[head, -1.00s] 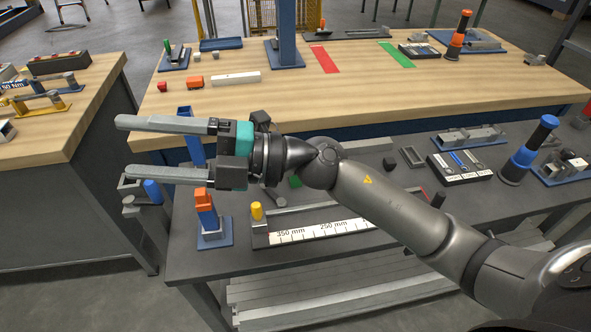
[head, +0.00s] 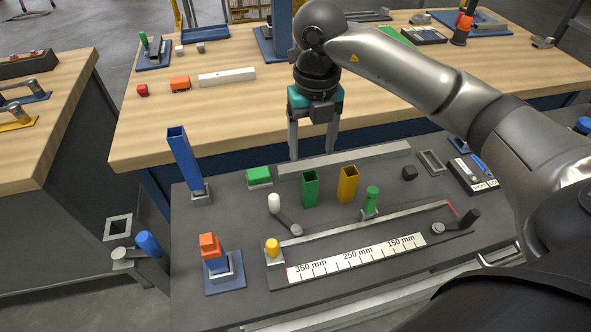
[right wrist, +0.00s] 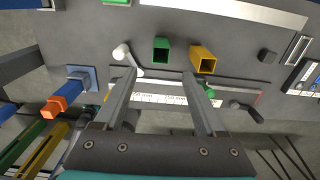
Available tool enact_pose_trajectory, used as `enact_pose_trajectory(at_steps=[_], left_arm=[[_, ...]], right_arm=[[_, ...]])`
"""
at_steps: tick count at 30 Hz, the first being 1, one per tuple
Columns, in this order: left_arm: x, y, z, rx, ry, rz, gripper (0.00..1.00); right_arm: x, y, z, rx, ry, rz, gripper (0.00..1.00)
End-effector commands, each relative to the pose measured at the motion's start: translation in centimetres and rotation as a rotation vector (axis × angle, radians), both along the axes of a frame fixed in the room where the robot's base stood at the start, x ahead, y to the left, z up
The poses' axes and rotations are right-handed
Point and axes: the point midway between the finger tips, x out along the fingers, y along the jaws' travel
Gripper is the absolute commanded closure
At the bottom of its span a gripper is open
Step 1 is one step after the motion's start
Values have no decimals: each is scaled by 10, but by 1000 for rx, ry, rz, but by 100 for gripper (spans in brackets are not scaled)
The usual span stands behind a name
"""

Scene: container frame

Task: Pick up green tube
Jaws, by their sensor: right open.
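The green tube (head: 309,188) is a short, square, hollow tube standing upright on the dark bench, with its open top showing. It also shows in the right wrist view (right wrist: 161,49), ahead of the fingertips and lined up with the gap between them. My right gripper (head: 312,150) points down in the head view, open and empty, above and a little behind the tube, apart from it. Its two spread fingers also show in the right wrist view (right wrist: 159,74). My left gripper is not in view.
A yellow square tube (head: 348,184) stands right of the green one. A white-topped lever (head: 274,204) is at its left, a green block (head: 259,175) behind left, a green peg (head: 371,201) at right. A ruler strip (head: 355,257) lies in front. A tall blue tube (head: 183,158) stands left.

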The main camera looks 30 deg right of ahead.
Motion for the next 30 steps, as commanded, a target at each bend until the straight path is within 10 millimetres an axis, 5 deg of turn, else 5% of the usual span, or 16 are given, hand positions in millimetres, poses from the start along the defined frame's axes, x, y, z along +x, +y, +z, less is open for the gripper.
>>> enact_pose_trajectory(at_steps=[5,12,30], left_arm=[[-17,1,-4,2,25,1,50],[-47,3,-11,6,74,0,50],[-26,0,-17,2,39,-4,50]], right_arm=[[-1,-2,-18,-6,6,-5,28],[-1,-1,-70,-5,7,-4,28],[1,-1,-141,-4,5,-3,28]])
